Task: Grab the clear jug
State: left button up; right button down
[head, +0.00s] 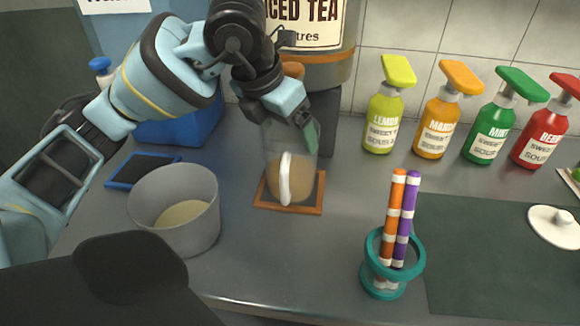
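The clear jug (303,177) stands upright on a wood-framed dark mat (309,208) near the middle of the counter. It has light brown liquid in its lower part and a white handle (285,180) facing me. My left gripper (303,125) is at the jug's upper part, pointing down and to the right, above the handle. A green-tipped finger overlaps the jug's upper right side. The other fingertip is not clear, and I cannot tell whether the gripper touches the jug. My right gripper is not in view.
An iced tea dispenser (330,70) stands behind the jug. A grey pot (172,222) is to the left. A teal holder (379,284) with orange and purple sticks is front right. Several syrup bottles (383,122) line the back right. Counter between jug and holder is clear.

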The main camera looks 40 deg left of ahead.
pick_arm(q)
jog(key=c, duration=0.6)
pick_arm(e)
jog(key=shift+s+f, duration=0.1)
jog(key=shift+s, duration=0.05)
pick_arm(q)
jog(key=shift+r, duration=0.25)
jog(key=shift+c, duration=0.2)
